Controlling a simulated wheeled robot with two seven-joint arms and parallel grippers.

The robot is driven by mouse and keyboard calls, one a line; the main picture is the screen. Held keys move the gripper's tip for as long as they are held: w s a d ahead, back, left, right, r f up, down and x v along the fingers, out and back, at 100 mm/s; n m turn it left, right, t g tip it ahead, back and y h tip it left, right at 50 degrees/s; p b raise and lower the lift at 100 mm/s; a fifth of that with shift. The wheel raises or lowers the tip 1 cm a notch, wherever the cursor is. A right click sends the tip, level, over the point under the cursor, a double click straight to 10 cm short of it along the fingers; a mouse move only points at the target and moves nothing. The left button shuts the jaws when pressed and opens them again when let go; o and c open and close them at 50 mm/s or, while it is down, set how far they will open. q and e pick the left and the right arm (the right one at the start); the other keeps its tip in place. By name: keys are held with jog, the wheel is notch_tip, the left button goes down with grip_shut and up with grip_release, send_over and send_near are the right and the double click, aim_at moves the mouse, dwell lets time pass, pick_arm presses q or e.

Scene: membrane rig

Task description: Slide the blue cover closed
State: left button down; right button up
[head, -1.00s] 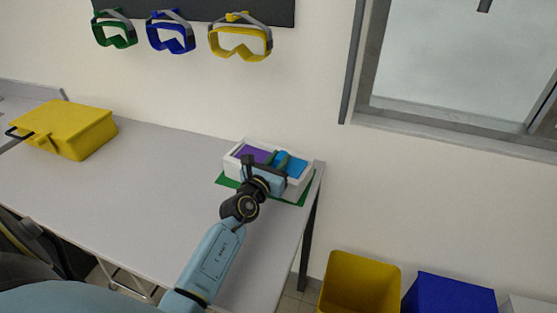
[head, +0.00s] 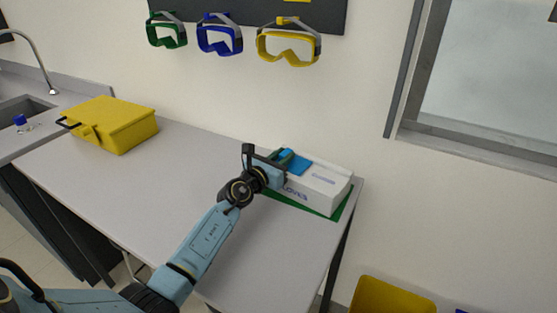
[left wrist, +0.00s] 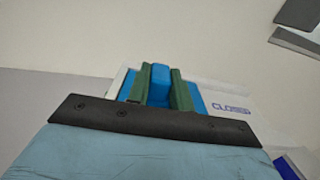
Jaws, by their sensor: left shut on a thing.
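The white box (head: 325,184) sits on a green mat at the right end of the grey table. Its blue cover (head: 297,165) lies at the left part of the box top, and a bare white panel shows to its right. No purple shows now; the gripper and arm hide the box's left end. My right gripper is not in view.
A yellow case (head: 112,125) stands at the table's far left, near a sink. Goggles (head: 288,45) hang on the wall behind. A yellow bin (head: 390,295) is on the floor at the right. The table (head: 190,165) between case and box is clear.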

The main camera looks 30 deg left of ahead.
pick_arm(q)
jog(key=c, duration=1.2)
grip_release()
jog(key=shift+a, duration=0.1)
jog(key=shift+c, duration=0.2)
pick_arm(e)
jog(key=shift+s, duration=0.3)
pick_arm(q)
jog(key=shift+s, duration=0.15)
jog(key=shift+s, duration=0.3)
jog(key=s, duration=0.4)
jog(key=s+a+p, duration=0.1)
jog(key=s, duration=0.3)
jog(key=s+p, duration=0.1)
jog(key=s, duration=0.3)
jog(key=shift+s+a, duration=0.25)
jog(key=shift+a, duration=0.15)
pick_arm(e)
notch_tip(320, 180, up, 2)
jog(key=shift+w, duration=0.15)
